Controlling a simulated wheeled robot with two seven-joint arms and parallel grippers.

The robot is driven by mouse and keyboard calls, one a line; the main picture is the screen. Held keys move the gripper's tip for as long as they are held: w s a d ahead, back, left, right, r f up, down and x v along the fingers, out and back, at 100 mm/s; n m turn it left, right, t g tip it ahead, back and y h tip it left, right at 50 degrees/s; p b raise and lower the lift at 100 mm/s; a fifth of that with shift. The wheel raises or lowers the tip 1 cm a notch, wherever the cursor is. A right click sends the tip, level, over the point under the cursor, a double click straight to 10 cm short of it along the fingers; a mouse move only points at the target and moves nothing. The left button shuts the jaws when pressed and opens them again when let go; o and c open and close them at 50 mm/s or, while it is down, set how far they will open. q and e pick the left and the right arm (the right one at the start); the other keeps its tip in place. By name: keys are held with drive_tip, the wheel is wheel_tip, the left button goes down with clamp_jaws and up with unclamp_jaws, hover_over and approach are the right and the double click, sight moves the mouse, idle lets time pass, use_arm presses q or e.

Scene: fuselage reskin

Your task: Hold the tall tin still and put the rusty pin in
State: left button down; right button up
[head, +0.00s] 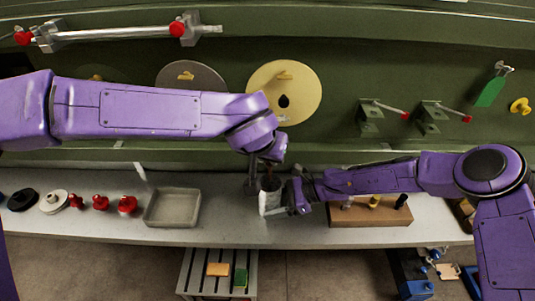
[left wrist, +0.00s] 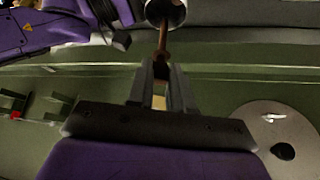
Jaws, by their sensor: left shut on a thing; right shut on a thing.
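The tall tin (head: 269,186) stands on the grey bench in the head view, dark at the top and pale lower down. My right gripper (head: 284,204) is shut on it from the right. My left gripper (left wrist: 161,80) is above the tin and shut on the rusty pin (left wrist: 163,42), a thin brown rod. In the left wrist view the pin's far end reaches the tin's round open mouth (left wrist: 166,12). I cannot tell how deep it is inside. In the head view the left gripper and pin are dark and mostly hidden by my arm.
A grey tray (head: 172,207) stands left of the tin, with several red-topped parts (head: 101,203) further left. A wooden block (head: 370,212) holding pegs is to the right, partly behind my right arm. The green wall carries discs (head: 300,85) and brackets. A slatted stand (head: 215,282) is below the bench.

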use_arm(q)
drive_tip(key=shift+f, duration=0.1)
idle(0.4)
drive_tip(key=shift+f, duration=2.45)
drive_tip(key=c, duration=0.9)
unclamp_jaws()
drive_tip(key=shift+c, duration=0.2)
drive_tip(key=shift+r, duration=0.1)
wheel_tip(320, 180, up, 8)
hover_over(269, 172)
drive_tip(key=s, duration=0.1)
drive_tip(key=shift+s+a, duration=0.2)
use_arm(e)
drive_tip(key=o, duration=0.9)
drive_tip(key=shift+c, duration=0.2)
